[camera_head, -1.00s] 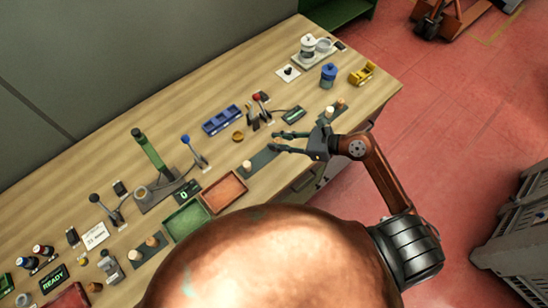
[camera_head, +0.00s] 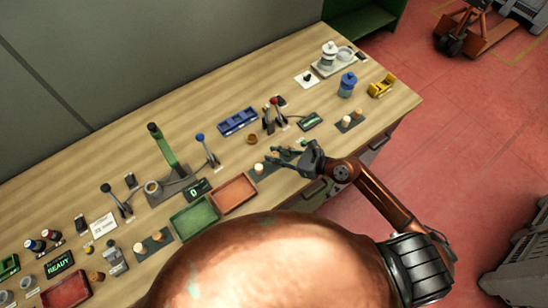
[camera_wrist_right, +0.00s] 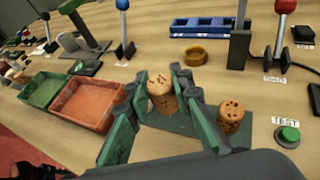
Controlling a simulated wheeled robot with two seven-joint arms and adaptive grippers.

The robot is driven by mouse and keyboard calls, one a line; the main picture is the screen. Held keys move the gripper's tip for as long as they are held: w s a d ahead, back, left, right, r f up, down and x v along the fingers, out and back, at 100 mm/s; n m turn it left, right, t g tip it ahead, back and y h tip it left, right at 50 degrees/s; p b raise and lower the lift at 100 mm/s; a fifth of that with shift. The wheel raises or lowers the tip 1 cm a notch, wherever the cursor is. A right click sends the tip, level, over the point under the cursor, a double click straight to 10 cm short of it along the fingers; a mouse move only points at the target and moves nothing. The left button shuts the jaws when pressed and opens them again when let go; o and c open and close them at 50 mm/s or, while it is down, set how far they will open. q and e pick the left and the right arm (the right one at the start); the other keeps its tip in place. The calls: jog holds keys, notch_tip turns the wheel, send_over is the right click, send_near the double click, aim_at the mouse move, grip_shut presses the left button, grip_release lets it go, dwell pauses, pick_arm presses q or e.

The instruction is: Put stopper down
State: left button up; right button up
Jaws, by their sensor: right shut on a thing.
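My right gripper (camera_head: 273,153) is over the dark green mat beside the orange tray. In the right wrist view its fingers (camera_wrist_right: 155,85) are shut on a speckled cork stopper (camera_wrist_right: 161,86), which looks upright. More cork shows just below it; I cannot tell if that is the same stopper or whether it touches the mat (camera_wrist_right: 190,124). A second stopper (camera_wrist_right: 231,118) stands on the mat, right of the fingers. In the head view a pale stopper (camera_head: 259,168) shows at the mat's tray end; I cannot tell which it is. My left gripper is not in view.
An orange tray (camera_head: 252,182) and a green tray (camera_head: 176,226) lie beside the mat. A blue rack (camera_head: 238,121), a small brass ring (camera_head: 251,139) and levers stand behind it. A green TEST button (camera_wrist_right: 289,134) is to the right in the wrist view.

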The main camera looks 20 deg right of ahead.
jog(key=shift+w+f, duration=0.85)
jog(key=shift+f, duration=0.15)
jog(key=shift+w+f+b, duration=0.1)
jog(key=shift+f+b, duration=0.3)
jog(key=shift+f, duration=1.25)
jog(key=shift+f, duration=0.2)
jog(key=o, duration=0.7)
jog(key=shift+r, duration=0.2)
